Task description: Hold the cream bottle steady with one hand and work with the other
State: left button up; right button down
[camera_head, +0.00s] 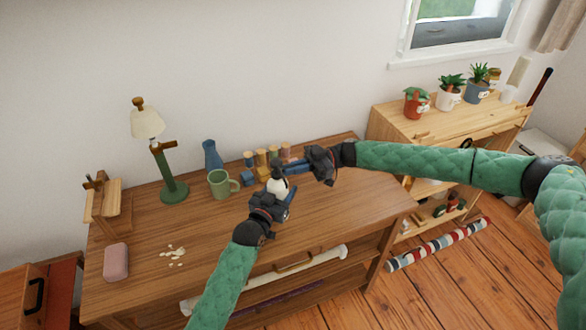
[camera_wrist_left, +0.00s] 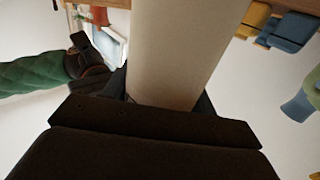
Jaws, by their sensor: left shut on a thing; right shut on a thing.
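The cream bottle (camera_head: 278,185) is above the wooden desk, in front of the spools, with its lower part hidden by my left gripper (camera_head: 276,194). My left gripper is shut on it. In the left wrist view the bottle (camera_wrist_left: 180,50) fills the upper middle as a smooth cream cylinder. My right gripper also shows at the left of the left wrist view (camera_wrist_left: 92,52).
On the desk (camera_head: 215,225) are a green lamp (camera_head: 172,190), a green mug (camera_head: 221,184), a blue vase (camera_head: 212,155), several spools (camera_head: 262,158), a pink case (camera_head: 116,262) and cream-coloured bits (camera_head: 174,254). A shelf with potted plants (camera_head: 450,92) stands at right.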

jog(key=shift+w+d, duration=0.1)
jog(key=c, duration=1.6)
grip_release()
jog(key=shift+o, duration=0.2)
jog(key=v, duration=1.2)
pick_arm(q)
jog(key=o, duration=1.2)
